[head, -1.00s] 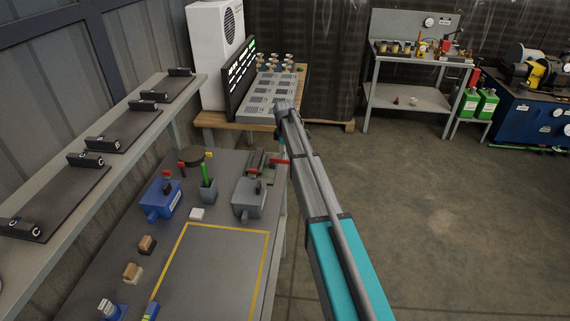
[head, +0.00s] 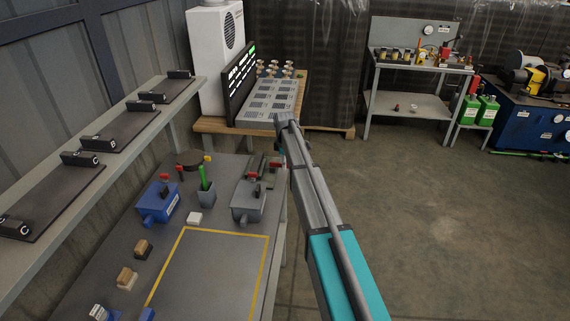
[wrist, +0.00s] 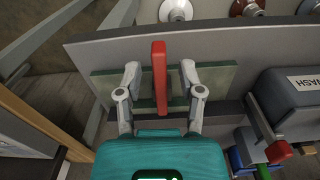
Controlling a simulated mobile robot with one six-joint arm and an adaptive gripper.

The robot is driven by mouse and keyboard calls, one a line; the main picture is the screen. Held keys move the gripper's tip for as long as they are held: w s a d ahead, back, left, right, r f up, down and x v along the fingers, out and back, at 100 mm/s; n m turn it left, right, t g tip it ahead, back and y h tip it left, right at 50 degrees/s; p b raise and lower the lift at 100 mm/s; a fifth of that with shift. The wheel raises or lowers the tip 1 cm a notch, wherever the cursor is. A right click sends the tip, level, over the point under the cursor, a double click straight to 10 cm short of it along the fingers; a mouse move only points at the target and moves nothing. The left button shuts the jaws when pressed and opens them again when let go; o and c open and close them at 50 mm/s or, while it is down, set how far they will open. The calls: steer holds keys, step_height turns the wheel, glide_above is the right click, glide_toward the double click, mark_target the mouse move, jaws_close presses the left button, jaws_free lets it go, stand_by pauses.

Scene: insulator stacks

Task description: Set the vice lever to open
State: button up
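The vice (head: 258,166) stands at the far right corner of the workbench in the head view, partly hidden by my arm. Its red lever (head: 276,165) shows beside my arm. In the wrist view the red lever (wrist: 160,78) stands upright in the picture between the two fingers of my gripper (wrist: 160,77). There is a visible gap on both sides, so the gripper is open around the lever and not pressed on it. Green-grey vice parts (wrist: 222,78) lie behind the fingers. In the head view my fingertips are hidden behind the arm.
A grey box (wrist: 300,88) with a label and a red-knobbed handle sits close right of my gripper; it also shows in the head view (head: 248,203). A blue box (head: 160,203) and a green-handled holder (head: 206,190) stand left. The yellow-outlined bench area (head: 210,270) is clear.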

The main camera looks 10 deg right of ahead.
jaws_close()
